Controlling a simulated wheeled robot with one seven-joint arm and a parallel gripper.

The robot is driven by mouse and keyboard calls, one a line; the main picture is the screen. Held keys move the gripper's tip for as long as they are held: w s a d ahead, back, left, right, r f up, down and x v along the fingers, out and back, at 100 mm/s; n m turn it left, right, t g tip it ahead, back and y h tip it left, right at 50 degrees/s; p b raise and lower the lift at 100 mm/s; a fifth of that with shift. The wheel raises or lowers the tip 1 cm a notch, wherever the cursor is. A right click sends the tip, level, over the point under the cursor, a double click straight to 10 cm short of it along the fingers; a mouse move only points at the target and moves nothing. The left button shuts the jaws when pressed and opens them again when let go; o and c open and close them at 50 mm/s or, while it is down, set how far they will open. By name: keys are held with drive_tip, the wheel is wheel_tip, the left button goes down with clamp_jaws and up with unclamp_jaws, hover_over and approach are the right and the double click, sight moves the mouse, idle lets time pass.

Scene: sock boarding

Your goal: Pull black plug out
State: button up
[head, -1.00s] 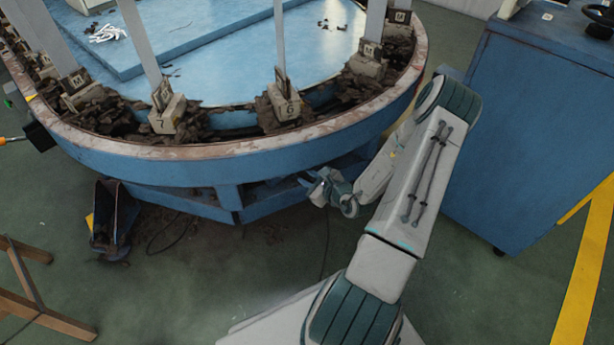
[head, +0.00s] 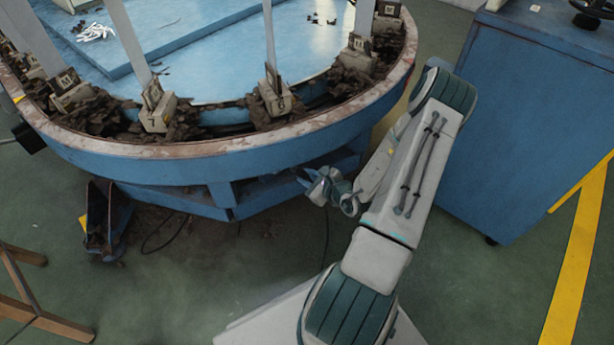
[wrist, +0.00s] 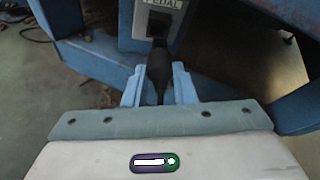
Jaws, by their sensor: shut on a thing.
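The black plug (wrist: 159,68) shows in the wrist view, upright in the picture between the two light-blue fingers of my gripper (wrist: 159,88). The fingers are shut on it. Its upper end meets the dark socket opening of a grey box (wrist: 139,22) labelled "PEDAL"; I cannot tell how deep it sits. In the head view my gripper (head: 318,186) is below the rim of the round blue machine (head: 215,162), close to its base. The plug and socket cannot be made out in that view.
A blue cabinet (head: 540,120) stands to the right of my arm. A blue foot pedal (head: 104,215) and a wooden stand (head: 25,300) are on the floor at the left. A dark cable (head: 165,240) lies near the pedal. The floor in front of the machine is largely clear.

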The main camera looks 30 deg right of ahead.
drive_tip(key=s+d, duration=0.3)
drive_tip(key=s, duration=0.6)
drive_tip(key=s+d, duration=0.3)
drive_tip(key=s, duration=0.6)
drive_tip(key=shift+s+d+p, duration=0.3)
drive_tip(key=shift+s+d, duration=0.1)
